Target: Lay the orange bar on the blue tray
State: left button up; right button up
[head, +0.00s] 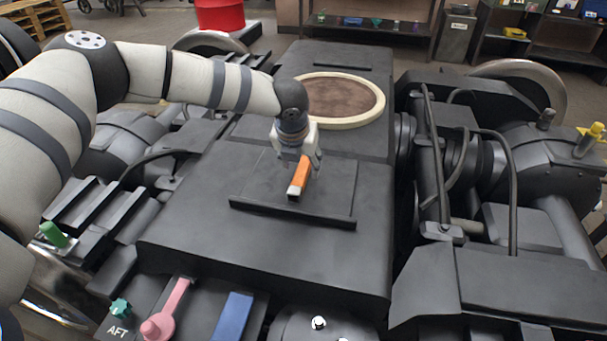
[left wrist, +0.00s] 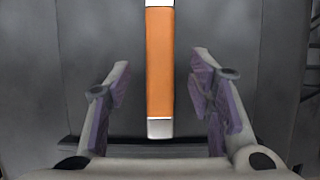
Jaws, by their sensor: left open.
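The orange bar (head: 300,175) has pale ends and lies on the dark flat plate in the middle of the bogie. In the left wrist view the orange bar (left wrist: 159,70) runs upright between my fingers, with a gap on each side. My left gripper (head: 298,160) is open, right above and around the bar, which it partly hides in the head view. A flat blue piece (head: 232,317), the only tray-like blue thing near me, is at the bottom edge of the head view. My right gripper is not in view.
A pink lever (head: 168,312) and a teal knob (head: 120,308) are left of the blue piece. A raised dark ledge (head: 290,213) runs in front of the bar. A cream-rimmed round opening (head: 345,98) is behind. A green handle (head: 53,234) stands at left.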

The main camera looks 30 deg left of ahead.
pick_arm(q)
jog(key=x, duration=0.2)
jog(key=shift+f, duration=0.35)
jog(key=shift+w+r, duration=0.1)
jog(key=shift+r, duration=0.05)
grip_shut()
jog(key=shift+r, duration=0.15)
